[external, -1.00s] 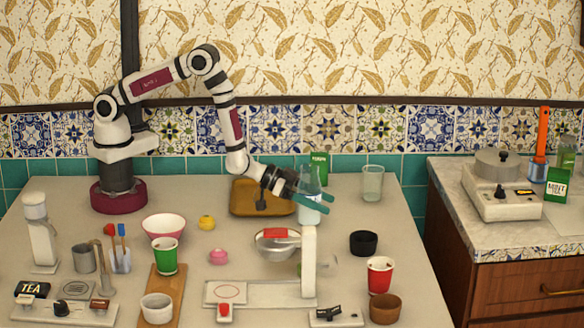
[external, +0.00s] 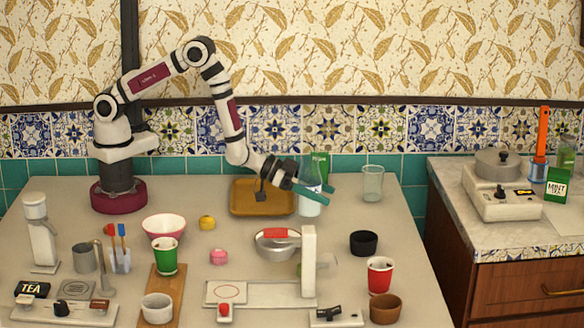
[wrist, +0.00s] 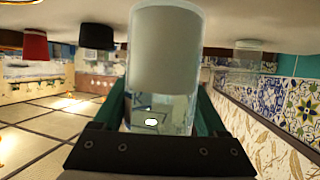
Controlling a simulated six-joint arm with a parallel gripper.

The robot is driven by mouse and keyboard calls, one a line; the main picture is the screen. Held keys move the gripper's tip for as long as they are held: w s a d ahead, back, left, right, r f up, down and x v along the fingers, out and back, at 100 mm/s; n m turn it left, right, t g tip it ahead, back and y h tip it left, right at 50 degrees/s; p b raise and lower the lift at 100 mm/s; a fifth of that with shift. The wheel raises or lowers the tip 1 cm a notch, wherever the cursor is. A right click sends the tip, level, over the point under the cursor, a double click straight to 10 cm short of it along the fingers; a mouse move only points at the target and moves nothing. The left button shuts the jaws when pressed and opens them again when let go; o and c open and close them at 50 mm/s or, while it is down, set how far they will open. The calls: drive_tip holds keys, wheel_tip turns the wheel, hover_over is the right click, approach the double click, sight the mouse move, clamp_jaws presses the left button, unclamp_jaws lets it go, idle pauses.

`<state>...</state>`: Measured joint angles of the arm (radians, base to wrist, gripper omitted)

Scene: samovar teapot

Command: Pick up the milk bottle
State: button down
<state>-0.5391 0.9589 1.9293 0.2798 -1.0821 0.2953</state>
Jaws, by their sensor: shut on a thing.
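The milk bottle (external: 309,208) is clear with white milk in its lower part. It stands upright at the back right of the table area, in front of the green carton. My gripper (external: 312,189) comes from the left, with its green fingers shut around the bottle's upper part. In the wrist view, which is upside down, the bottle (wrist: 164,50) fills the middle between the two green fingers (wrist: 160,112). The bottle is raised a little; the gap under its base is hard to judge.
A green carton (external: 320,160) is just behind the bottle, and a clear glass (external: 373,180) stands to the right. A brown tray (external: 240,208) lies to the left.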

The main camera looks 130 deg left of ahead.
drive_tip(key=shift+d+r, duration=0.2)
drive_tip(key=shift+r, duration=0.8)
drive_tip(key=d+r, duration=0.6)
drive_tip(key=d, duration=0.5)
drive_tip(key=shift+r, duration=0.3)
drive_tip(key=shift+d, duration=0.15)
idle(0.6)
